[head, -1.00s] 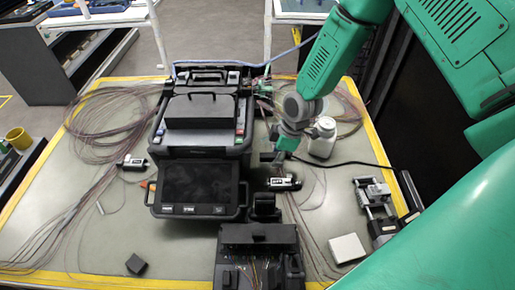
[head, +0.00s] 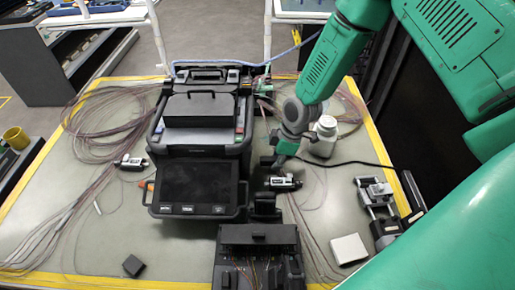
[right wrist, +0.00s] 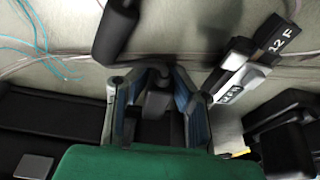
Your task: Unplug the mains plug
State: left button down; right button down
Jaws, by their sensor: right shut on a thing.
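My right gripper (head: 277,162) reaches down beside the right side of the fusion splicer (head: 198,185). In the right wrist view, its two fingers (right wrist: 157,108) are closed around a dark grey plug (right wrist: 157,100). In the head view the plug is mostly hidden by the fingers. A black cable (head: 350,163) runs from near the gripper to the right across the table. I cannot tell whether the plug is still seated in its socket. My left gripper is not in view.
A small white-and-black labelled device (head: 284,183) lies just in front of the gripper. A white bottle (head: 324,140) stands to its right. Thin fibres loop over the table. A black fixture tray (head: 257,262) is at the front, a metal clamp device (head: 376,197) at the right.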

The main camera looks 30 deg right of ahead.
jog(key=c, duration=1.4)
grip_release()
jog(key=shift+f, duration=0.1)
jog(key=v, duration=1.2)
jog(key=shift+f, duration=0.1)
